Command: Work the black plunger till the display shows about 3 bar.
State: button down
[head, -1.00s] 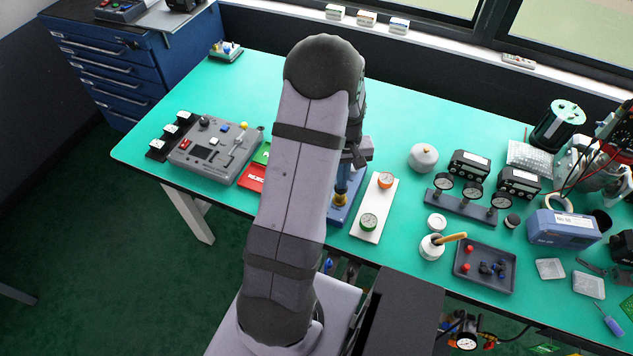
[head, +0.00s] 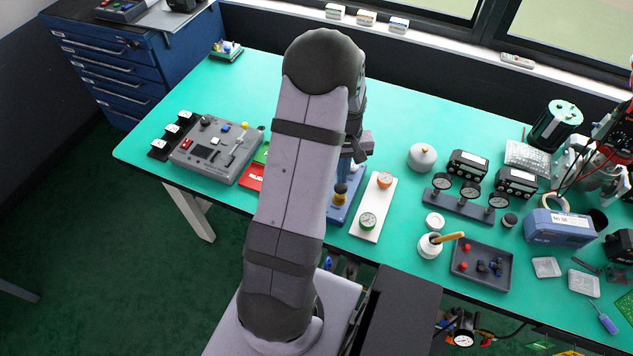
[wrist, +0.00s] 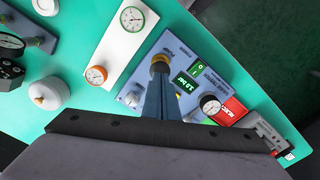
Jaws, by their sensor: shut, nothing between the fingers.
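The plunger (head: 340,190) stands on a blue panel (head: 335,214), with a black knob over a yellow collar. In the wrist view, the yellow collar (wrist: 160,65) shows just past the fingertips. My gripper (wrist: 160,82) is shut and empty, with its blue fingers pointing at the plunger; in the head view it is above the knob, largely hidden behind my arm. The display (wrist: 186,82) glows green on the panel; its digits are turned and too small to read surely. A round white gauge (wrist: 210,104) is on the same panel.
A white board with a green gauge (head: 368,220) and an orange gauge (head: 385,180) stands close to the right of the panel. A red block (head: 250,177) and a grey control box (head: 215,150) are to the left. Bare green bench lies behind.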

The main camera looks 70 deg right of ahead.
jog(key=shift+r+p, duration=1.3)
jog(key=shift+r, duration=0.6)
jog(key=shift+a+f+m, duration=0.1)
jog(key=shift+a+m, duration=0.2)
jog(key=shift+m, duration=0.6)
jog(key=a+f+m+y, duration=0.1)
jog(key=a+m+y, duration=0.15)
jog(key=a, duration=1.05)
jog(key=w+a+r+n, duration=0.2)
jog(key=w+a+n, duration=0.3)
jog(key=a, duration=0.4)
jog(key=w+a+r+n+h+b, duration=0.1)
jog(key=w+a+r+n, duration=0.2)
jog(key=w+a+n, duration=0.3)
jog(key=w+a+r+n+h+b, duration=0.1)
jog(key=w+a+r+n, duration=0.2)
jog(key=a, duration=0.9)
jog(key=w+n, duration=0.2)
jog(key=w, duration=0.1)
jog(key=shift+w+a, duration=0.2)
jog(key=shift+w, duration=0.2)
